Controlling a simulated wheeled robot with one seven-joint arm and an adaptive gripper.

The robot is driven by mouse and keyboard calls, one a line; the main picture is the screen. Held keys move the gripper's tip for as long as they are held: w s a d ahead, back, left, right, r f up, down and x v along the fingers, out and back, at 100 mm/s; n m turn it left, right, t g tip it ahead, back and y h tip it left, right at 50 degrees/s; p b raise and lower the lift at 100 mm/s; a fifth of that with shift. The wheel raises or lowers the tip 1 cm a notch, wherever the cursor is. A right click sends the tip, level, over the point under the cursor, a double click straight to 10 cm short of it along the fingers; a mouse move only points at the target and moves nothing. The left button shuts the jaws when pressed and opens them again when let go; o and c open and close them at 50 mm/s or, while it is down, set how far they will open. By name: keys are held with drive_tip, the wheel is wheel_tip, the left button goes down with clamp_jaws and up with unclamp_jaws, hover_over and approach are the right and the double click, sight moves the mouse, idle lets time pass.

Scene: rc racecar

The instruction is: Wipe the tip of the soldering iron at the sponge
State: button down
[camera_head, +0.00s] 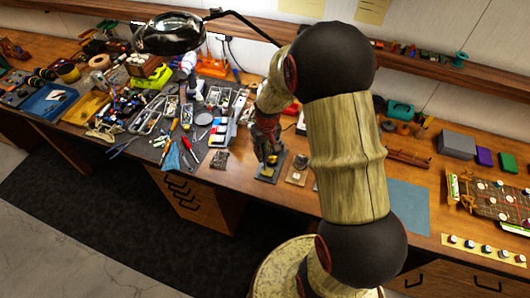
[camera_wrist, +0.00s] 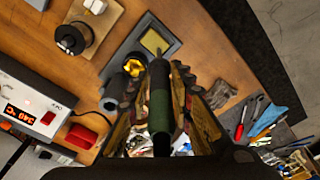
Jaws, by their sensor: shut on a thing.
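My gripper (camera_wrist: 160,85) is shut on the soldering iron (camera_wrist: 160,110), whose dark green handle runs up the middle of the wrist view. The iron's thin tip points away from the gripper, toward the yellow sponge (camera_wrist: 153,41). The sponge sits in a grey stand (camera_wrist: 126,47), beside a round holder with yellow, wool-like filling (camera_wrist: 133,67). The tip appears over or close to the sponge; I cannot tell whether it touches. In the head view my gripper (camera_head: 267,150) is low over the stand (camera_head: 270,171) near the bench's front edge, and the iron is hard to make out.
The soldering station (camera_wrist: 30,103) with a lit red display stands left in the wrist view. A spool (camera_wrist: 73,38) is above it. Pliers and other hand tools (camera_wrist: 250,115) lie on the right. The bench to the left in the head view is crowded; a blue-grey mat (camera_head: 405,207) is clear.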

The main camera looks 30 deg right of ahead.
drive_tip(key=shift+s+d, duration=0.75)
drive_tip(key=shift+s, duration=0.2)
idle(1.7)
